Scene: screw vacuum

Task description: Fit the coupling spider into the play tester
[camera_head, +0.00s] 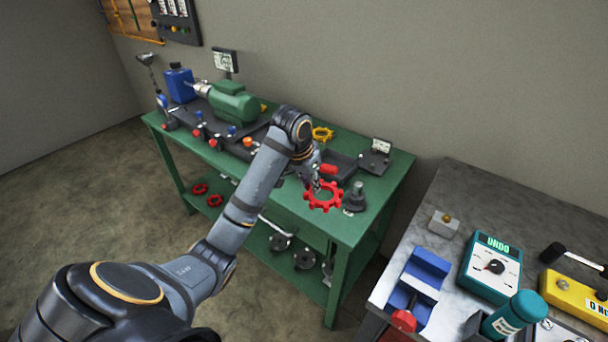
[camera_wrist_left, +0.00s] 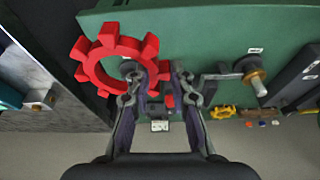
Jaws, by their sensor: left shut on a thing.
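A red toothed ring, the coupling spider (camera_head: 323,207), hangs at my left gripper (camera_head: 313,183) over the front right of the green table. In the left wrist view, the spider (camera_wrist_left: 84,68) lies left of the fingers, and the left gripper (camera_wrist_left: 157,75) is shut on its edge. A dark stand with a short post (camera_head: 355,198), possibly the play tester, stands just right of the spider in the head view. In the wrist view it shows partly behind the ring; I cannot tell the gap between them. My right gripper is out of view.
The green table (camera_head: 388,193) also carries a green motor (camera_head: 235,102), a blue container (camera_head: 181,86), a yellow spider (camera_head: 322,134) and a small sign stand (camera_head: 376,158). Red spiders (camera_head: 215,200) and grey hubs lie below. A cluttered grey bench (camera_head: 462,198) stands at right.

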